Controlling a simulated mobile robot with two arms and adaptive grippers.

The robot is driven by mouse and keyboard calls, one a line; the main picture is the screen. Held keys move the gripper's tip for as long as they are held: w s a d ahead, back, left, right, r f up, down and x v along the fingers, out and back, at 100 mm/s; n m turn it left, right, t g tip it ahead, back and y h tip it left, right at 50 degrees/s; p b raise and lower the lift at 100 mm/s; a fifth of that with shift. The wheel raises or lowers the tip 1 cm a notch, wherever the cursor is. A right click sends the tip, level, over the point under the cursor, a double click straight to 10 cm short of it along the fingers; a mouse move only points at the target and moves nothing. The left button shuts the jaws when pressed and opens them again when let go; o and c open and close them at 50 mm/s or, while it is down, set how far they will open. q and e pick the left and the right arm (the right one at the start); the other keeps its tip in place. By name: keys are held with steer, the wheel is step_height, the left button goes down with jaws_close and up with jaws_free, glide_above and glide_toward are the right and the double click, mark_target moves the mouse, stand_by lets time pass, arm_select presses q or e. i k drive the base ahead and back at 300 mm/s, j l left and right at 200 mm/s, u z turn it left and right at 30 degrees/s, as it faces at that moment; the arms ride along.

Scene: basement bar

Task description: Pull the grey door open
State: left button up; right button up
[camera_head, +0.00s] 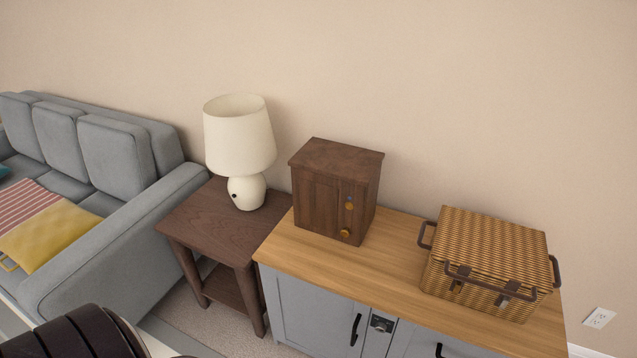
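A low grey cabinet with a light wooden top (400,268) stands at the lower right. Its left grey door (308,314) looks shut and has a black upright handle (355,330) near its right edge. A second grey door (415,343) is to the right, with only the top of its black handle (438,350) showing. A small dark metallic fitting (382,323) sits between the two handles. The lower parts of both doors are cut off by the picture's bottom edge. Neither of my grippers is in view.
On the cabinet top stand a small dark wooden box (318,205) with round knobs and a woven basket (490,255) with dark handles. A brown side table (215,230) with a white lamp (240,140) stands left, beside a grey sofa (110,150).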

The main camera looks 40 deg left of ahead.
mark_target(315, 321)
steer(key=u, duration=1.15)
